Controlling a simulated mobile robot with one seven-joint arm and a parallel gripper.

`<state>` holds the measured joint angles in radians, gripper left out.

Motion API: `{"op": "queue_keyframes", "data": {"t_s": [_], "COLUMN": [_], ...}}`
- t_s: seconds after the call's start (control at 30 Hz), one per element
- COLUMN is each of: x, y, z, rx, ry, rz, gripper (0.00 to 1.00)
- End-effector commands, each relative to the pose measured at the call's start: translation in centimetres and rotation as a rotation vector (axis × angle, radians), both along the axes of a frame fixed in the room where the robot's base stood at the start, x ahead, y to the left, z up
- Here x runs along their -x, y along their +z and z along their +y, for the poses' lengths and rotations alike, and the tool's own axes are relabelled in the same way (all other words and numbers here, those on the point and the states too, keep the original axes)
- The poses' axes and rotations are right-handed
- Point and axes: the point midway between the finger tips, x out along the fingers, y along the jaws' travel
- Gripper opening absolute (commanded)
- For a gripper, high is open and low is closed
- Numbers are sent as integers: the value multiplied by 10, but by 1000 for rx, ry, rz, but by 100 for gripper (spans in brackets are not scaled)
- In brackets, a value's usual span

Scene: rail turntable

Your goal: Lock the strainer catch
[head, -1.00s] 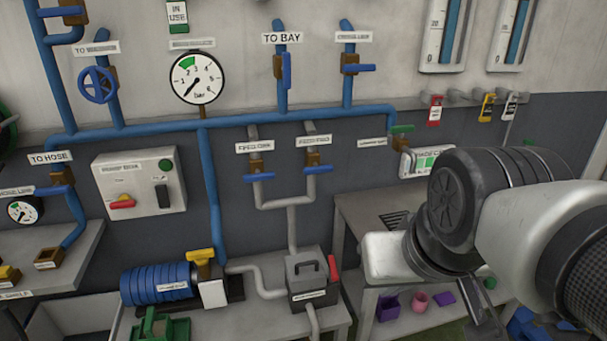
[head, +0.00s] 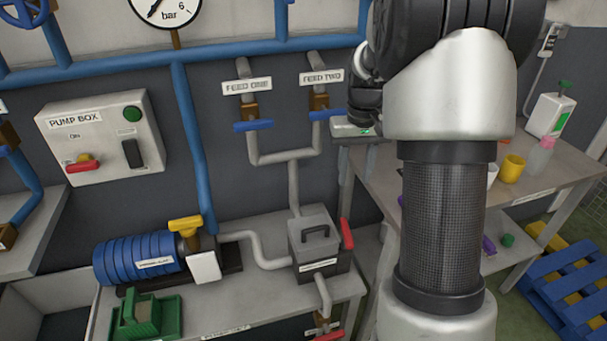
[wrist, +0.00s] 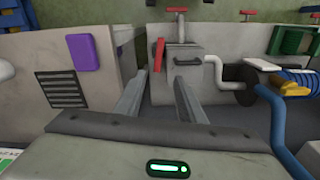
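The strainer (head: 318,268) is a grey box with a paler lid and a dark handle, on the low bench. Its red catch (head: 347,234) stands up at the box's right side, leaning slightly. In the wrist view the strainer (wrist: 185,55) is ahead, with the red catch (wrist: 159,53) on its left side. My gripper (wrist: 161,77) is open and empty, its two fingers apart and pointing towards the strainer. The catch appears beyond the fingertips, apart from them.
A blue pump (head: 140,258) and a green item (head: 147,318) are left of the strainer. Pipes run into the strainer, and the feed pipes (head: 292,160) rise behind it. A side table (head: 555,175) with cups is at the right. A purple thing (wrist: 84,52) shows in the wrist view.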

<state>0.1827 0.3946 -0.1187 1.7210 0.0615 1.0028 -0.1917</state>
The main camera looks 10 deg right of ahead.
Motion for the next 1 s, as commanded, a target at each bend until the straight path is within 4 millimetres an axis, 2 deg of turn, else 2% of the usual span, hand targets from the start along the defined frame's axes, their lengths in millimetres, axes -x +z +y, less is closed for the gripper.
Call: {"op": "queue_keyframes", "data": {"t_s": [0.03, 0.27, 0.37, 0.8, 1.0], "x": [-4, -7, -7, -6, -7], "y": [-14, -35, -51, -146, -180], "z": [-6, -11, -10, -10, -10], "rx": [-1, -2, -2, -2, -3], "ry": [-4, -6, -6, -5, -6], "rz": [14, 30, 31, 32, 30], "gripper": [36, 36, 36, 36, 36]}}
